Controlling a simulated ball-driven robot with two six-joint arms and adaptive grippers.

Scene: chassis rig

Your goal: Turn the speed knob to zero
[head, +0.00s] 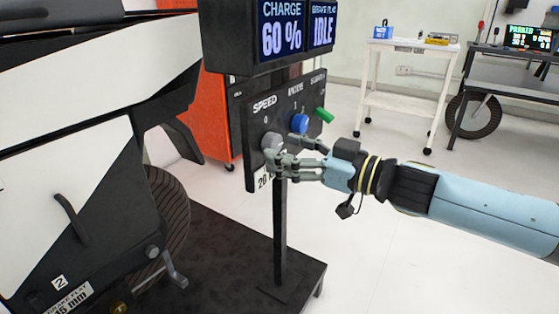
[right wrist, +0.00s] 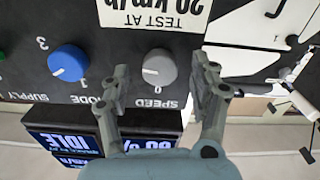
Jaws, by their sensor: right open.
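The grey speed knob (head: 271,140) is on the upright black control panel (head: 256,122), below the word SPEED. In the right wrist view, which is upside down, the knob (right wrist: 159,68) sits by its 0 mark; its exact setting is hard to read. My right gripper (head: 281,160) is open at the panel. In the wrist view its two fingers (right wrist: 163,82) stand on either side of the knob with gaps between; I cannot tell how deep they reach. My left gripper is not in view.
A blue mode knob (right wrist: 68,63) and a green supply knob (head: 324,115) sit beside the speed knob. A display (head: 280,36) reading CHARGE 60 % and IDLE is above. A white label (right wrist: 157,14) reads TEST AT 20 km/h. A white-and-black machine (head: 80,130) stands left.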

